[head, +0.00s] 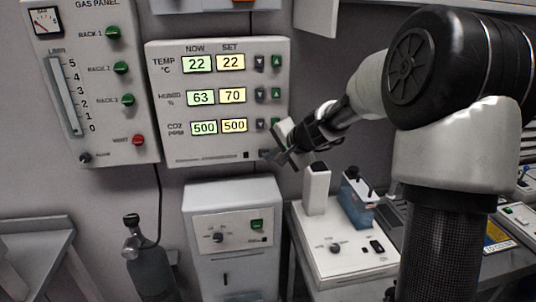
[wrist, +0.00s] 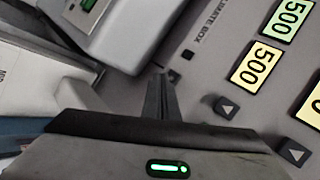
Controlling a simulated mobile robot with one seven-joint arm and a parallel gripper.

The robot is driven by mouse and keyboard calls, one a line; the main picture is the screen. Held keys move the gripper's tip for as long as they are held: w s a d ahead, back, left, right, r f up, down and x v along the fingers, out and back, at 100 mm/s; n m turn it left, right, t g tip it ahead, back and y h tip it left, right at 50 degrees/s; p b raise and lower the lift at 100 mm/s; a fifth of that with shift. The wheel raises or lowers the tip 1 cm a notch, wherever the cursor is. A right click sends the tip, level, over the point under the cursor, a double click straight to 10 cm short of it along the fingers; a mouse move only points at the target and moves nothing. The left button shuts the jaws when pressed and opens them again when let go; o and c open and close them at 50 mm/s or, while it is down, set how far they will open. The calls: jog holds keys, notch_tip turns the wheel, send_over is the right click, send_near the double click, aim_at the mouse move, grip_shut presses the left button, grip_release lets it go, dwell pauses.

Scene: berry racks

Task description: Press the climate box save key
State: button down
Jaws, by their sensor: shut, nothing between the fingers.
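The climate box (head: 218,147) is a pale wall panel in the head view, with lit readouts: TEMP 22 and 22, HUMID 63 and 70, CO2 500 and 500. My gripper (head: 275,155) is at its lower right corner. In the wrist view the shut, empty fingers (wrist: 160,83) point at the panel's lower edge. A dark key (wrist: 174,76), apparently the save key, shows beside the fingertips, partly hidden by them. I cannot tell whether they touch it. A small black square (wrist: 187,55) lies between this key and the CLIMATE BOX lettering.
Grey arrow keys (wrist: 228,107) sit beside the CO2 readouts. The gas panel (head: 95,85) hangs to the left. A white cabinet (head: 232,195) stands below the climate box. A bench device (head: 340,262) with a white post (head: 316,190) and a blue block (head: 357,203) is below my gripper.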

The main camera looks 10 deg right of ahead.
jog(key=shift+w, duration=0.4)
dwell(0.6)
jog(key=shift+s+b, duration=0.7)
jog(key=shift+s, duration=0.2)
jog(key=s+b, duration=0.3)
jog(key=s, duration=0.2)
dwell(0.4)
